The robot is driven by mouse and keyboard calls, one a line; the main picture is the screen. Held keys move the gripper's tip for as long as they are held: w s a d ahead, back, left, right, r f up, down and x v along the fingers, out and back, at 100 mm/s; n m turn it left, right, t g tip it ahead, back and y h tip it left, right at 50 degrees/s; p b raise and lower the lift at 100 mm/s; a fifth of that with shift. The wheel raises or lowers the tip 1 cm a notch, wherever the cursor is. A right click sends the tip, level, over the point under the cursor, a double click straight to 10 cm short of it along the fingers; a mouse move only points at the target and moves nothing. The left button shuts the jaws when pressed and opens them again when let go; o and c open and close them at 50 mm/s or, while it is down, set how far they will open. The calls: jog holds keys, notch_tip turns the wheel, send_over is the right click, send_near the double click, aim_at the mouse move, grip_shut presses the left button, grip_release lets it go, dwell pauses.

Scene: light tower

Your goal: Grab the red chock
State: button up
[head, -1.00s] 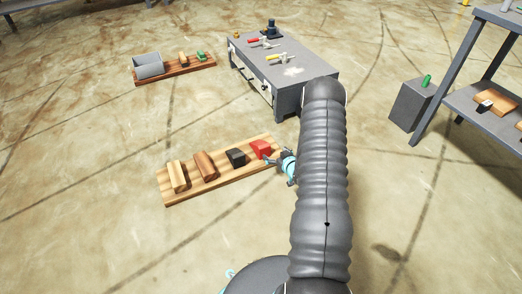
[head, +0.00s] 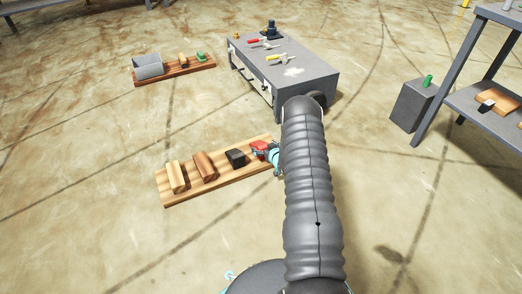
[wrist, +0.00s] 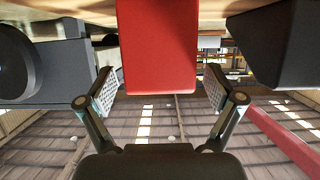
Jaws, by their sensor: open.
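The red chock (head: 260,148) sits at the right end of a striped wooden board (head: 218,183) on the floor. In the wrist view the red chock (wrist: 158,45) fills the top middle, upside down in that picture. My gripper (head: 268,155) is at the chock in the head view, partly hidden by my arm. In the wrist view my gripper (wrist: 162,98) has its fingers spread, one on each side of the chock, with a gap on both sides. Exact contact is hard to tell.
A black chock (head: 236,158) stands just left of the red one and shows in the wrist view (wrist: 283,45). Two brown wooden blocks (head: 205,166) are farther left on the board. A grey workbench (head: 290,70) stands behind. Open floor lies around the board.

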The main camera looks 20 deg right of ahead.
jog(key=shift+x, duration=1.05)
